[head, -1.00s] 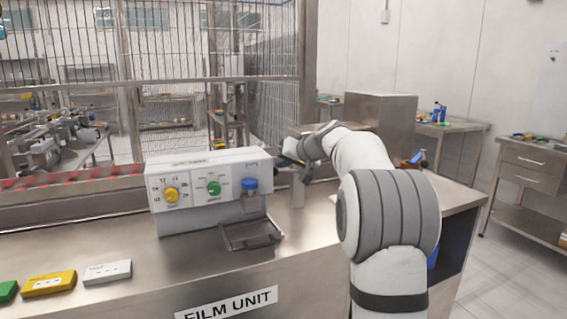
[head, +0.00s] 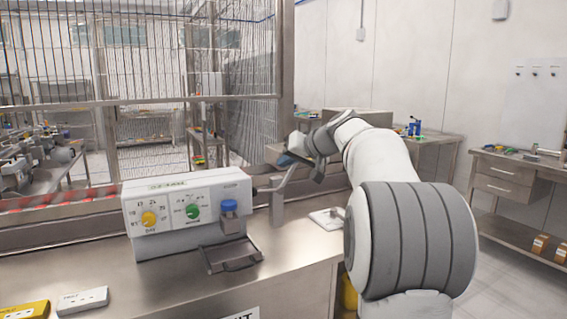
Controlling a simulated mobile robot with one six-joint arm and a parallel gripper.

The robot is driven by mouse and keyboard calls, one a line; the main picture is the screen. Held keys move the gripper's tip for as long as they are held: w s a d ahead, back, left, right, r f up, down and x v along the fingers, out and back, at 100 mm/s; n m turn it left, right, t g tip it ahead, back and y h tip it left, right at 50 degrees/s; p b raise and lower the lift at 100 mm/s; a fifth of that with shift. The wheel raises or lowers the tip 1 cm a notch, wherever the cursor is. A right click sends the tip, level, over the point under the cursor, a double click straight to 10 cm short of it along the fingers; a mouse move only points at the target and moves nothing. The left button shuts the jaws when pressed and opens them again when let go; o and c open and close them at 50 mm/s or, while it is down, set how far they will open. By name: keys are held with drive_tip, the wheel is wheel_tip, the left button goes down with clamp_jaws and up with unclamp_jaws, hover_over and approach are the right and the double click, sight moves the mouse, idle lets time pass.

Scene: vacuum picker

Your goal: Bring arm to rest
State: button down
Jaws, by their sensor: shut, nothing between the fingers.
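My arm (head: 400,225) rises from the lower right of the head view and bends over the metal counter. My gripper (head: 285,160) is at its far end, just right of the control box, above the counter. The fingers are small and partly hidden by the wrist; they look shut and hold nothing.
A wire fence (head: 140,60) stands behind. Side tables (head: 505,180) stand right.

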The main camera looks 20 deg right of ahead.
drive_tip(key=s+a+f+g+h+p, duration=0.1)
drive_tip(key=s+a+f+g+p, duration=0.2)
drive_tip(key=s+a, duration=0.4)
drive_tip(key=s+a+f+g+h+p, duration=0.15)
drive_tip(key=s+a+p, duration=0.25)
drive_tip(key=s, duration=0.5)
drive_tip(key=s+a+f+g+h+p, duration=0.1)
drive_tip(key=s+f+g+p, duration=0.1)
drive_tip(key=s, duration=0.8)
drive_tip(key=s+a+f+n+g+h+p, duration=0.1)
drive_tip(key=s+f+g+p, duration=0.1)
drive_tip(key=s+f+p, duration=0.2)
drive_tip(key=s+f, duration=0.3)
drive_tip(key=s, duration=0.4)
drive_tip(key=shift+f+n+h, duration=0.25)
drive_tip(key=shift+n+h, duration=0.05)
drive_tip(key=shift+h, duration=0.05)
drive_tip(key=c, duration=2.1)
unclamp_jaws()
drive_tip(key=shift+c, duration=0.2)
